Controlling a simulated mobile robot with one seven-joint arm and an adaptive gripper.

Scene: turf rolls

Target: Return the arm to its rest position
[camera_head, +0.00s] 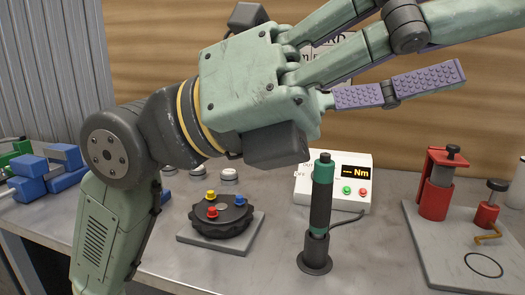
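My gripper (485,46) is raised high in the head view and points to the right. Its green fingers with purple ribbed pads are spread apart, and I see nothing held between them. One finger runs out of the top of the picture and another reaches the right edge, so their tips are partly out of view. My arm (112,215) comes up from the lower left, bends at a dark joint and carries the gripper above the bench.
Below on the grey bench (375,265) stand a green-and-black tool in a holder (320,210), a white torque display box (350,180) and a black rotary fixture (222,216). A red clamp fixture (434,190) is right, blue blocks (65,180) left. A wooden wall (150,50) stands behind.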

